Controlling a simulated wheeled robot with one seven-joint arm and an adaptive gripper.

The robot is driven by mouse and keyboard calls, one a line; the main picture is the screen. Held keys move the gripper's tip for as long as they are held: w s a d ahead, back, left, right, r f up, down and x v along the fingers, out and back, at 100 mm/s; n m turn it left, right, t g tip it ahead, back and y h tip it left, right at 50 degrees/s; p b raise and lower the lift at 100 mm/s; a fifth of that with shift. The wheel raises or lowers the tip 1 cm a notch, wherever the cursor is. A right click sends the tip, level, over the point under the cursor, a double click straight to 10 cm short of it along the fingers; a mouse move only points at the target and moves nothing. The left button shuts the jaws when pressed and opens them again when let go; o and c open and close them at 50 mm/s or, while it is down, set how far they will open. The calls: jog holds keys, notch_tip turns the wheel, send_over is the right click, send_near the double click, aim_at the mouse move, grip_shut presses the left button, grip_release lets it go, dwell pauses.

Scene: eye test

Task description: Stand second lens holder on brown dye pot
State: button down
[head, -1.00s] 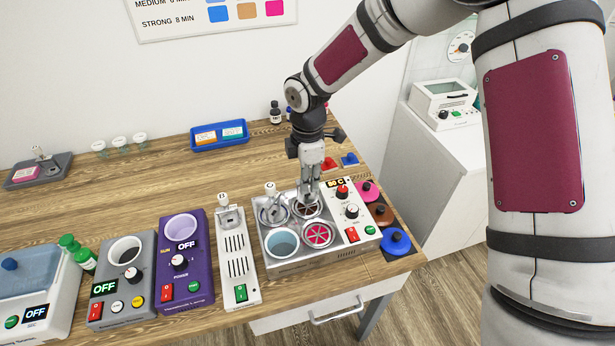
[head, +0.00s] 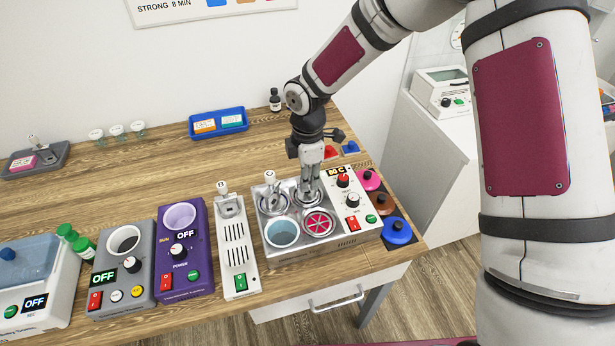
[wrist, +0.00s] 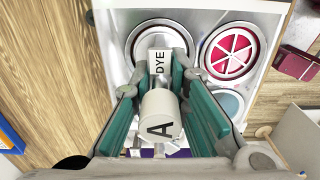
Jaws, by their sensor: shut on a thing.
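My gripper (head: 311,184) is shut on a lens holder and points down over the back right pot of the dye bath. The holder and my fingers hide most of this pot's colour. A holder tagged C (head: 269,176) stands at the back left pot. A holder tagged B (head: 222,188) stands on the narrow white unit.
The bath's front pots hold blue liquid (head: 282,233) and pink with spokes (head: 319,223). Pink (head: 367,180), brown (head: 383,205) and blue (head: 397,232) lids lie to the right. A purple unit (head: 184,250) stands left. The table behind is mostly clear around a blue tray (head: 218,134).

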jog(key=shift+f, duration=0.3)
dwell(0.4)
jog(key=c, duration=1.5)
grip_release()
jog(key=shift+o, duration=0.4)
jog(key=shift+o, duration=1.3)
jog(key=shift+r, duration=0.1)
jog(key=shift+r+p, duration=0.35)
jog(key=shift+r, duration=2.6)
